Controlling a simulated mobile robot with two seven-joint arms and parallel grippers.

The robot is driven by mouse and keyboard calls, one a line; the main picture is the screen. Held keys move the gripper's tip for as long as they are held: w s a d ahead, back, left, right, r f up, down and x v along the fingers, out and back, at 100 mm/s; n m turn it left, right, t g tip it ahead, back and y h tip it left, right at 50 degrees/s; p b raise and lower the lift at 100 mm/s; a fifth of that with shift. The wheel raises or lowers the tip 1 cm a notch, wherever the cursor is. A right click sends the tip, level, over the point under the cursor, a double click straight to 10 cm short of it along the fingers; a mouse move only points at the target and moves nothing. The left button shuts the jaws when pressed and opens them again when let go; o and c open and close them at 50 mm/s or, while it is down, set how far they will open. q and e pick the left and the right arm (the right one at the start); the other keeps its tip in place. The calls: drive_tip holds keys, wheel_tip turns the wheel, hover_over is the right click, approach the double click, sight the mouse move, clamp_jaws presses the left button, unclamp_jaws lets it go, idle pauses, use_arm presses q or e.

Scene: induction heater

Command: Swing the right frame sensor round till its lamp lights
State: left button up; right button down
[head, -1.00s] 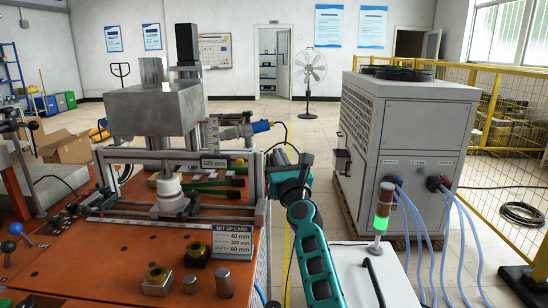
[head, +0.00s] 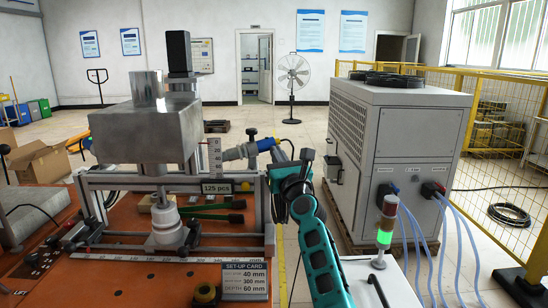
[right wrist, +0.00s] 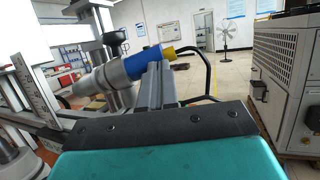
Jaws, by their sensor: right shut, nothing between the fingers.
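The right frame sensor is a grey cylinder (head: 236,152) with a blue and yellow cable end, lying roughly level at the top of the frame's right post, beside a ruler scale. It also shows in the right wrist view (right wrist: 125,70), with its blue end just beyond my fingers. My right gripper (head: 284,162) is shut and empty, close to the right of the sensor's cable end. Its two grey fingers (right wrist: 160,75) lie together in the right wrist view. I cannot tell whether they touch the sensor. No lit lamp can be made out on it. My left gripper is not in view.
The metal frame (head: 180,180) stands on an orange bench (head: 120,277) under a large steel block (head: 145,130). A black cable loops from the sensor near my gripper. A grey chiller (head: 400,130) and a green-lit signal tower (head: 386,236) stand to the right.

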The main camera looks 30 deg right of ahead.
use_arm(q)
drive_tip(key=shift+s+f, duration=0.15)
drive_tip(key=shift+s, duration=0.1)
use_arm(e)
drive_tip(key=y+b, duration=0.1)
drive_tip(key=n+y+b, duration=0.1)
drive_tip(key=b, duration=0.1)
drive_tip(key=d+y+b, duration=0.1)
drive_tip(key=shift+w+f+n, duration=0.35)
drive_tip(key=shift+w+n, duration=0.05)
drive_tip(key=shift+w+d+n+y+b, duration=0.15)
drive_tip(key=shift+n+y+b, duration=0.15)
drive_tip(key=shift+y+b, duration=0.45)
drive_tip(key=shift+w+r+n+y+b, duration=0.1)
drive_tip(key=shift+r+n+y+b, duration=0.1)
drive_tip(key=shift+n+y+b, duration=0.25)
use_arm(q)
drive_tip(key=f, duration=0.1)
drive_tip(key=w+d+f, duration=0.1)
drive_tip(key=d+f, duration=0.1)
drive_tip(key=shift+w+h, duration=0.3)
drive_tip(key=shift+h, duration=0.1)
use_arm(e)
drive_tip(key=shift+r+y, duration=0.2)
drive_tip(key=shift+y, duration=0.1)
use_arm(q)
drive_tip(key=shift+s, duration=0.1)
use_arm(e)
drive_tip(key=shift+f, duration=0.1)
